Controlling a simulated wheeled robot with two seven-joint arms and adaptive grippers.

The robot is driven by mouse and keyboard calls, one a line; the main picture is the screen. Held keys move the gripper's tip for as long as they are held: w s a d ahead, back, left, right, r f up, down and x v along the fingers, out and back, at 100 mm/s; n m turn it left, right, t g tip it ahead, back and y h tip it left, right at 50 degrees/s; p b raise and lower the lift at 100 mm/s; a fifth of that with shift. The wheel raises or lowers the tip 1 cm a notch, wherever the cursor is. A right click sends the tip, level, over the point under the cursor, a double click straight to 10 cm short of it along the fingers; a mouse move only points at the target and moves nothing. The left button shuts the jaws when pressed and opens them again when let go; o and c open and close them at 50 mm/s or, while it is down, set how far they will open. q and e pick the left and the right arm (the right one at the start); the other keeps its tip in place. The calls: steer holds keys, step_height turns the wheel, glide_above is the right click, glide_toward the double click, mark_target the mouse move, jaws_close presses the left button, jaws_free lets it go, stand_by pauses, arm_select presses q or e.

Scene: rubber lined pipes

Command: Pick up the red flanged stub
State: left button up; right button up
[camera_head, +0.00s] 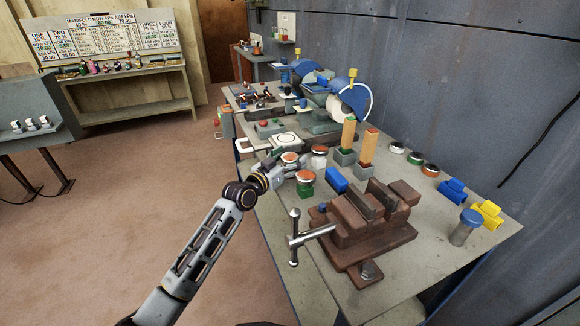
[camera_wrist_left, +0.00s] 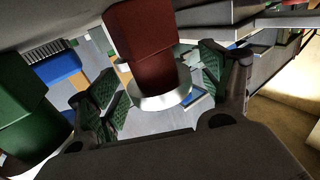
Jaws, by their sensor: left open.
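The red flanged stub (camera_wrist_left: 150,45) shows in the left wrist view as a dark red body with a pale metal flange. In the head view only the flanged end of what looks like this stub (camera_head: 290,157) shows; my gripper hides its body. My left gripper (camera_head: 287,168) is open at the stub. In the left wrist view its green-padded fingers (camera_wrist_left: 165,84) stand on either side of the stub; I cannot tell if they touch it. A green flanged stub (camera_head: 305,184) stands close by and shows at the left of the wrist view (camera_wrist_left: 30,112). My right gripper is not in view.
A blue block (camera_head: 337,179) and a big brown vise (camera_head: 362,230) are nearer. Two orange-topped posts (camera_head: 348,134) stand behind. The bench's left edge is under my arm.

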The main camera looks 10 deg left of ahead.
mark_target(290, 156)
arm_select(q)
steer(key=shift+w+d, duration=0.1)
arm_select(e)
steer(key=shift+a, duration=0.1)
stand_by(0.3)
arm_select(q)
steer(key=c, duration=0.3)
steer(key=shift+r, duration=0.1)
steer(key=c, duration=1.1)
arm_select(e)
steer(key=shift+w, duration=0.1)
arm_select(q)
steer(key=shift+c, duration=0.2)
steer(key=shift+r, duration=0.75)
step_height(290, 156, up, 7)
steer(key=shift+f+p, duration=0.15)
steer(key=shift+p, duration=0.65)
steer(key=shift+r, duration=0.9)
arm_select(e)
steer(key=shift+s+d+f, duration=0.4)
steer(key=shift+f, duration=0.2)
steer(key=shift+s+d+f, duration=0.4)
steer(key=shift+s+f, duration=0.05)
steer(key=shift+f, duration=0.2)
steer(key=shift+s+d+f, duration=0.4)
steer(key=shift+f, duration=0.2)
